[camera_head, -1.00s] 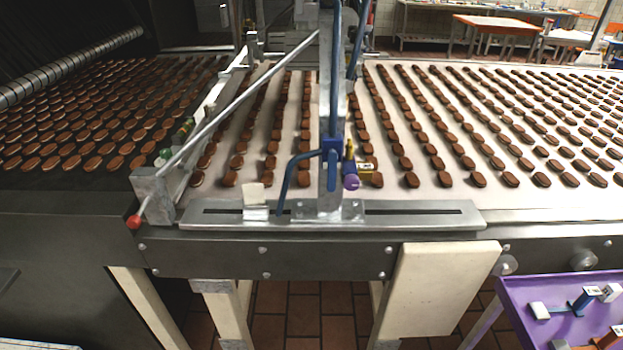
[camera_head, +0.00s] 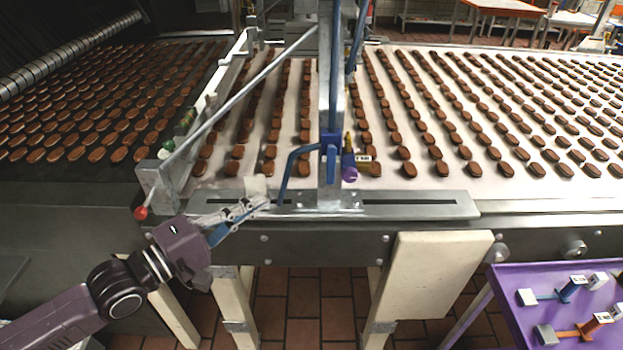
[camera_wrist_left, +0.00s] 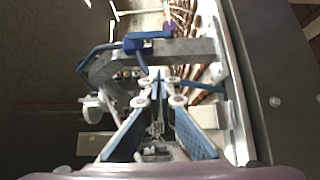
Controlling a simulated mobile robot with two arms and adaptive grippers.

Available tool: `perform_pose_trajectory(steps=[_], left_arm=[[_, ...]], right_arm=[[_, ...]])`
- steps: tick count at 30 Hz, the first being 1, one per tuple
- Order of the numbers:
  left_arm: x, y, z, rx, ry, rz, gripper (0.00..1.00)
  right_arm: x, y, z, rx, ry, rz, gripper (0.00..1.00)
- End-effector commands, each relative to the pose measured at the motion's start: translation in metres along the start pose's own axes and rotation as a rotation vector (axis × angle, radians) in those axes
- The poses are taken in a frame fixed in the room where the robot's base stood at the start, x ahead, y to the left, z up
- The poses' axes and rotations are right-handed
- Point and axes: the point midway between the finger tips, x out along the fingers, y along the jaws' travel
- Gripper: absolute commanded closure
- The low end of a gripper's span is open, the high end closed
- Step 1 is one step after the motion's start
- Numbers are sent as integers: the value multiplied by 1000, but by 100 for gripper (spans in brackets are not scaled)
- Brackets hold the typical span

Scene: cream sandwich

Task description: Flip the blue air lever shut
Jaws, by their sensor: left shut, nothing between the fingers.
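The blue air lever (camera_head: 331,166) hangs downward from a blue valve body (camera_head: 330,141) on the upright metal post above the conveyor's front edge. A curved blue hose runs from the valve down to the rail. The valve also shows near the top of the left wrist view (camera_wrist_left: 148,40). My left gripper (camera_head: 264,203) is shut and empty. Its tips are at the front rail, left of and below the lever, apart from it. In the left wrist view, the closed fingertips (camera_wrist_left: 160,78) point toward the post and valve. My right gripper is not in view.
A slotted metal rail (camera_head: 420,207) runs along the conveyor's front, with a pale block (camera_head: 256,187) near my fingers. A purple knob (camera_head: 349,174) and brass fitting sit right of the lever. A purple tray (camera_head: 510,300) holds spare fittings.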

Motion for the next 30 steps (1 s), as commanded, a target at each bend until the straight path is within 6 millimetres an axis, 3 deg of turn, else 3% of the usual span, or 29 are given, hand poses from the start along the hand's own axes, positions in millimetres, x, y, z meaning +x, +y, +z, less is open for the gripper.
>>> perform_pose_trajectory(steps=[8, 20, 30], left_arm=[[21, 3, -1, 2, 1, 4, 100], [104, 4, 0, 2, 0, 2, 100], [127, 1, 26, 1, 1, -1, 100]], right_arm=[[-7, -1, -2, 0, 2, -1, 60], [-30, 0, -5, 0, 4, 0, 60], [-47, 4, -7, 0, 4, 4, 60]])
